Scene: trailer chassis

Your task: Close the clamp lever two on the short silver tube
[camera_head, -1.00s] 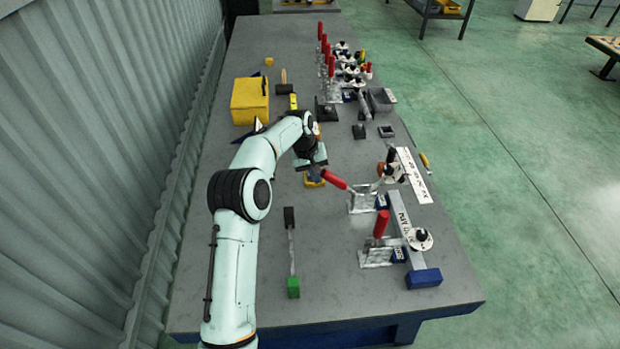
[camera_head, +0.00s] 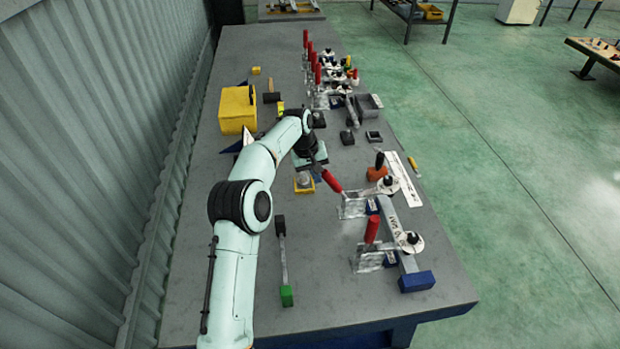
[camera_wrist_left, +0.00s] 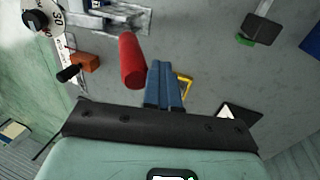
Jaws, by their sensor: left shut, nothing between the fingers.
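The short silver tube (camera_head: 394,224) lies along the table's right side, with a blue block (camera_head: 417,281) at its near end. Two clamps with red levers stand at it. The far lever (camera_head: 332,181) leans left at a slant, and its white disc (camera_head: 388,184) is at the tube's far end. The near lever (camera_head: 372,229) stands upright, with its disc (camera_head: 409,241) over the tube. My left gripper (camera_head: 318,172) is beside the far lever's tip. In the wrist view its blue fingers (camera_wrist_left: 164,84) are together, just beside the red lever (camera_wrist_left: 131,60); contact is unclear.
A tool with a green end (camera_head: 286,295) lies left of the clamps. A yellow block (camera_head: 304,184) is below the gripper. A yellow box (camera_head: 238,109) and several red-levered clamps stand farther back. An orange tool (camera_head: 376,172) is near the far clamp. The table's front is mostly clear.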

